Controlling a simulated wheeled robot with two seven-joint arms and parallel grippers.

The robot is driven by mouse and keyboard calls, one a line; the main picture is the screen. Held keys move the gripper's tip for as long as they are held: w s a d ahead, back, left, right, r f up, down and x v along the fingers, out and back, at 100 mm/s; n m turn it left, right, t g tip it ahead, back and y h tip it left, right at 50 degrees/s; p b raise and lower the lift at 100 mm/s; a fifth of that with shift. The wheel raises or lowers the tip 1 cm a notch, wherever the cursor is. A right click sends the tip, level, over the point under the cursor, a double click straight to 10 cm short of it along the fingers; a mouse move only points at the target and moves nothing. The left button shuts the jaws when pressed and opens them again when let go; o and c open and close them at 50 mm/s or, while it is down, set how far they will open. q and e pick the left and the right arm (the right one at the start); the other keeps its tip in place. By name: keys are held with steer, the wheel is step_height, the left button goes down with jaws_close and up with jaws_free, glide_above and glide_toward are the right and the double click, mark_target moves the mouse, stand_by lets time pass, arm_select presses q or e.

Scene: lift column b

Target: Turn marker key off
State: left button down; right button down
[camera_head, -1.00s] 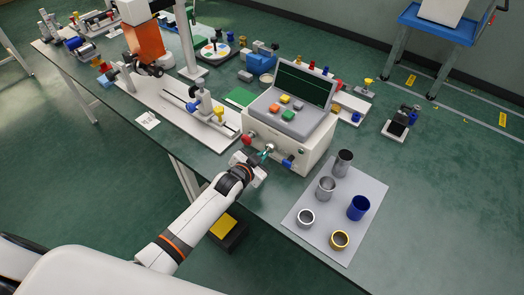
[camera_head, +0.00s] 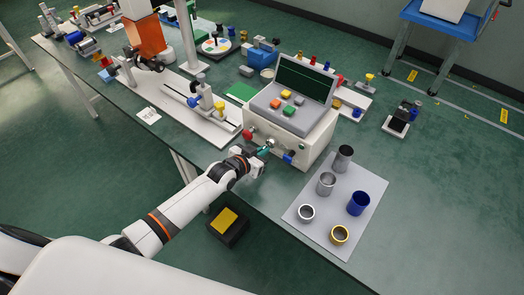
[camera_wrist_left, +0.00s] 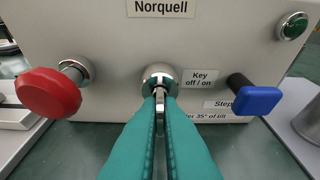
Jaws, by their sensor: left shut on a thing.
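The marker, a white box (camera_head: 316,144) with a dark screen and coloured keys, stands on the green table. In the left wrist view its front panel (camera_wrist_left: 215,50) bears the labels "Norquell" and "Key off / on". The metal key (camera_wrist_left: 159,92) sticks out of a round silver lock (camera_wrist_left: 160,75) in the middle of the panel. My left gripper (camera_wrist_left: 160,110), with teal fingers, is shut on the key. It also shows at the box front in the head view (camera_head: 264,153). The key's exact angle is partly hidden by the fingers. My right gripper is not seen.
A red knob (camera_wrist_left: 49,92) is left of the lock and a blue handle (camera_wrist_left: 258,99) is right of it. A grey mat (camera_head: 318,235) with several cups lies to the right. A white rail plate (camera_head: 180,112) lies to the left.

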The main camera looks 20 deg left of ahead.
arm_select(q)
steer(key=c, duration=1.6)
jaws_free()
steer(key=shift+s, duration=0.1)
steer(key=v, duration=1.1)
steer(key=shift+s+a+r, duration=0.25)
steer(key=shift+s, duration=0.05)
